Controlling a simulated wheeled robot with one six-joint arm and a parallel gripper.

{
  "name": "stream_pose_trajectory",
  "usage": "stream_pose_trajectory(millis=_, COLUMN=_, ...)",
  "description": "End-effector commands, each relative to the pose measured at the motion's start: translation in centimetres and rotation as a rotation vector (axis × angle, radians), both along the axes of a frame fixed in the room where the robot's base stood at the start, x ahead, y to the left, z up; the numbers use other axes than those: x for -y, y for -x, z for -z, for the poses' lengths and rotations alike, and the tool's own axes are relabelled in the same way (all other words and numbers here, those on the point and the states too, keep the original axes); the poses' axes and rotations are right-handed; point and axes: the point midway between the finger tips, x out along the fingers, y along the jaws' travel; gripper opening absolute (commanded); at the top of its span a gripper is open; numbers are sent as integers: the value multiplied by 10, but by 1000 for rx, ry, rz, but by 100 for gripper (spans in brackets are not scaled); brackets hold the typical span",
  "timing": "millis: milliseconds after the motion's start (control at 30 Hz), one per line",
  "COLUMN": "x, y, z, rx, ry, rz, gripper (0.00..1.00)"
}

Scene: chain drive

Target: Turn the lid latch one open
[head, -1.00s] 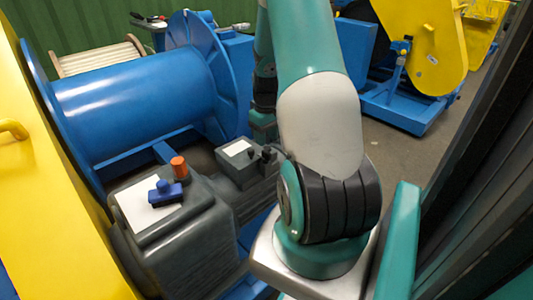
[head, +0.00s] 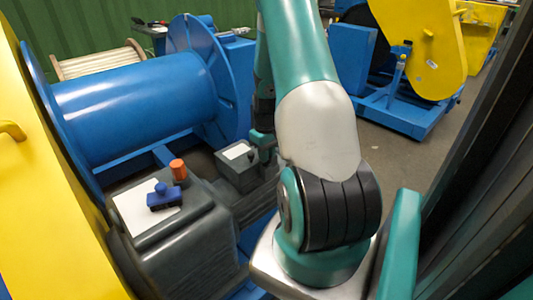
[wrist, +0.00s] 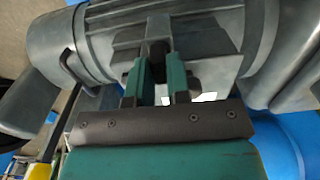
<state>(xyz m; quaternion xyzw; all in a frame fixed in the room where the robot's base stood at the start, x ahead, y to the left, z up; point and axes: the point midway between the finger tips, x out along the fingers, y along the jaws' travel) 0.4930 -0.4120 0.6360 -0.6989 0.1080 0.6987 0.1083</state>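A small black latch-like knob (wrist: 158,50) stands on a dark grey motor housing in the wrist view. My gripper (wrist: 158,62) has its two teal fingers on either side of this knob. The fingers are apart, and I cannot tell whether they touch it. In the head view my gripper (head: 262,138) points down at a small grey box (head: 238,170) with a white label. The gripper and my arm hide the right side of this box and most of the knobs there.
A nearer grey housing (head: 190,245) carries a blue handle (head: 165,196) and an orange knob (head: 178,170). A large blue drum (head: 135,100) lies behind. A yellow panel (head: 40,220) bounds the left. Floor shows at right.

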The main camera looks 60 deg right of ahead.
Motion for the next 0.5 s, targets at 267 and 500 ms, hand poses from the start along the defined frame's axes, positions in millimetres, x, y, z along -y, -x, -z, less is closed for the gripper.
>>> stream_pose_trajectory(millis=267, x=0, y=0, z=-1, rx=-1, ry=0, rz=39, gripper=0)
stream_pose_trajectory(millis=500, x=-1, y=0, z=-3, rx=-2, ry=-1, rz=176, gripper=0)
